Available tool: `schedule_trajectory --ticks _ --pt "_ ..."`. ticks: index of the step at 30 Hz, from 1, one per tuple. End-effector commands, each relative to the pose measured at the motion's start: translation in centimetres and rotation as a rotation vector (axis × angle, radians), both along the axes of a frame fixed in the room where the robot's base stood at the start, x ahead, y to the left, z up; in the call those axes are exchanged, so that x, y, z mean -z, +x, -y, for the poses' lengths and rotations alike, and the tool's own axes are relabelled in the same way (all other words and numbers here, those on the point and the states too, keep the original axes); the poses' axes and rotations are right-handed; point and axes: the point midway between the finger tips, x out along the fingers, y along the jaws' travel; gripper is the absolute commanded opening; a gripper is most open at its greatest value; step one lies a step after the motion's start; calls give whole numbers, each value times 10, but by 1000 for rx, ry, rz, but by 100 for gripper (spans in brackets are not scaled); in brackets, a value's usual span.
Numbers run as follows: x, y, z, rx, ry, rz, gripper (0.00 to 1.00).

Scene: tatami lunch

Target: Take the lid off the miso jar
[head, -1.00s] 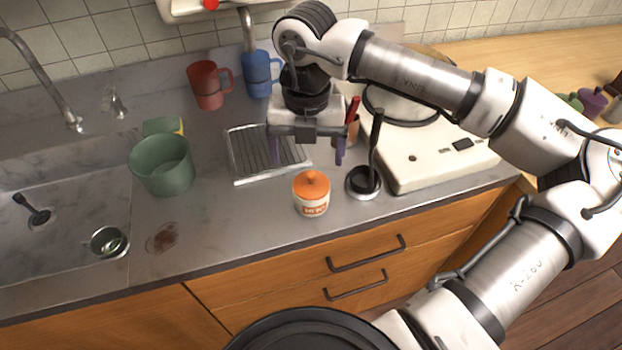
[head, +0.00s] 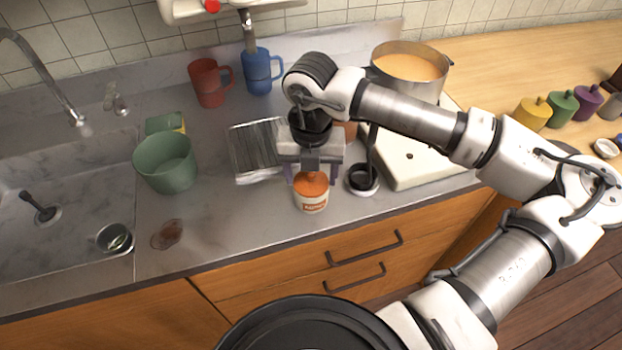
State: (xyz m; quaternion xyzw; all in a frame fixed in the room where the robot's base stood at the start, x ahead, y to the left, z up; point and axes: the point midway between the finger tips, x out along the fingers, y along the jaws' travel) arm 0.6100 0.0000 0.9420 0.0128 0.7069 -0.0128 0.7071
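The miso jar (head: 313,203) is a small white pot with an orange band of lettering, standing upright on the counter near its front edge. Its orange lid (head: 311,185) sits on top; the lid's knob is hidden by my gripper. My gripper (head: 312,174) points down, low over the jar. Its two purple fingers are spread apart, one towards each side of the lid, with their tips partly hidden. I cannot tell whether they touch the lid. They are not closed on it.
A black-handled tool in a round holder (head: 362,181) stands close to the jar's right. A metal rack (head: 250,150) lies behind left, a green tub (head: 166,163) further left. A pot of orange soup (head: 412,68) stands on the white stove (head: 405,170).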

Motion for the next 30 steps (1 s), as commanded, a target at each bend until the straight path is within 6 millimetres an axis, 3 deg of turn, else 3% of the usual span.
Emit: schedule_trajectory --ticks 1,5,15,20,26,30 --pt "0 0 0 0 0 0 58" --pt "0 0 0 0 0 0 41" --pt "-2 0 0 0 0 0 41" --pt "-12 1 1 1 -1 2 41" --pt "-50 1 0 1 -3 5 41" --pt "-93 1 0 2 -3 7 41"
